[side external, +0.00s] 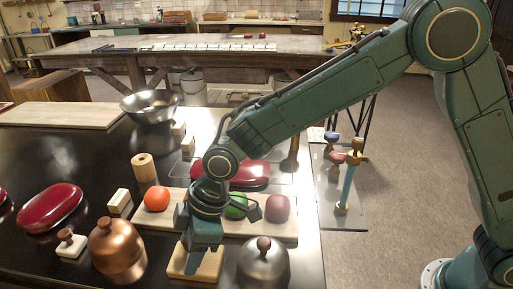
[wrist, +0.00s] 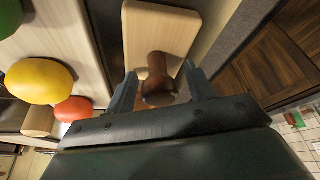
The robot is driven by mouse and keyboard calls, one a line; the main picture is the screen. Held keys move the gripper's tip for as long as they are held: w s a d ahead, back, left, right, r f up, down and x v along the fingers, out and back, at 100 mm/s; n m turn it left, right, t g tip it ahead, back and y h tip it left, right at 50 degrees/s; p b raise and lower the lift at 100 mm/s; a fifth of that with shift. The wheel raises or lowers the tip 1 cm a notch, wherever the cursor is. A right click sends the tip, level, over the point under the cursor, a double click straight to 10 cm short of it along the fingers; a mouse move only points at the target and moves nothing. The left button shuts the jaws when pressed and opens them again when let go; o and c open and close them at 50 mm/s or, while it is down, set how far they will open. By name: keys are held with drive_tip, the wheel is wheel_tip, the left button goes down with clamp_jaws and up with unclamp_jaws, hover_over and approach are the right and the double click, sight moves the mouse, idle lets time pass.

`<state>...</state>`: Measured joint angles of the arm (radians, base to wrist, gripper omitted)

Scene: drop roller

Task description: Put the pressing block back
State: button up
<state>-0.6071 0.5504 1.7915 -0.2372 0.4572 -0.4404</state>
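The pressing block, a pale wooden slab (side external: 207,267) with a brown knob, lies at the front of the dark table in the side view. In the wrist view its slab (wrist: 150,30) and knob (wrist: 157,92) show straight ahead. My gripper (side external: 193,262) points down over the slab and hides the knob in the side view. In the wrist view my gripper (wrist: 160,75) has its fingers apart, one on each side of the knob, with gaps visible. Whether the fingers touch the knob's far side cannot be told.
A long wooden board (side external: 288,228) behind holds an orange ball (side external: 157,199), a green one (side external: 236,206) and a purple one (side external: 277,208). A metal dome (side external: 263,265) stands close right; a copper dome (side external: 118,252) and small knobbed block (side external: 71,243) stand left.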

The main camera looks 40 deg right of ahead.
drive_tip(key=v, duration=1.2)
drive_tip(key=shift+r, duration=0.15)
drive_tip(key=shift+d, duration=0.1)
idle(0.3)
drive_tip(key=s+d+r+m+t+h, duration=0.1)
drive_tip(key=s+d+r+m, duration=0.25)
drive_tip(key=d, duration=0.65)
drive_tip(key=s+d+r+m+t+h, duration=0.1)
drive_tip(key=s+d+r+m+t, duration=0.2)
drive_tip(key=d, duration=0.6)
drive_tip(key=s+d+f+m+h, duration=0.1)
drive_tip(key=s+d+m+h, duration=0.1)
drive_tip(key=s+d+m, duration=0.5)
drive_tip(key=s+d, duration=0.4)
drive_tip(key=s, duration=0.3)
drive_tip(key=shift+d, duration=0.15)
